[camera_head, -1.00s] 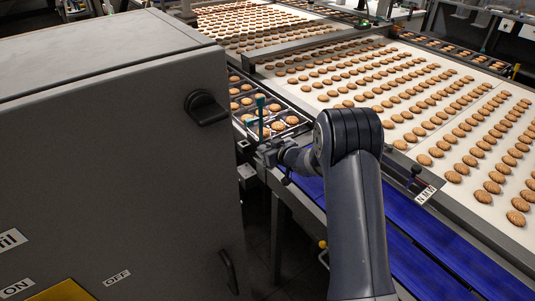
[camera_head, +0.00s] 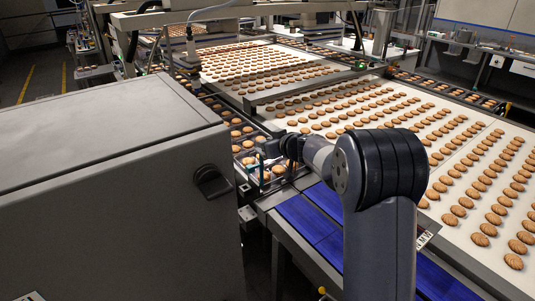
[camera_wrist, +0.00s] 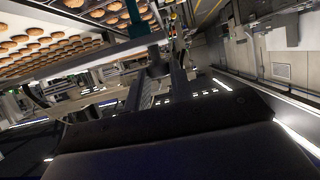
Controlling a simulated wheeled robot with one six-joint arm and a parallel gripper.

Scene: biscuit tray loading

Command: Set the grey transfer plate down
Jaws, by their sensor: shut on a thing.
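My gripper (camera_head: 270,151) is at the end of the outstretched arm, over the near end of the biscuit trays. Its fingers show in the wrist view (camera_wrist: 162,68), shut on a small dark grey part between them. A thin pale grey piece (camera_head: 266,163) shows just below the gripper and looks like part of the grey transfer plate; most of it is hidden or too small to make out. A teal upright (camera_head: 262,172) stands close to the fingertips; it also shows in the wrist view (camera_wrist: 134,13). I cannot tell whether the plate touches anything below.
A large grey cabinet (camera_head: 110,200) with a black knob stands at left, close to the arm. Trays of biscuits (camera_head: 238,128) run beside a wide white conveyor (camera_head: 400,125) carrying many biscuits. A blue belt (camera_head: 312,219) with bare surface lies in front of the trays.

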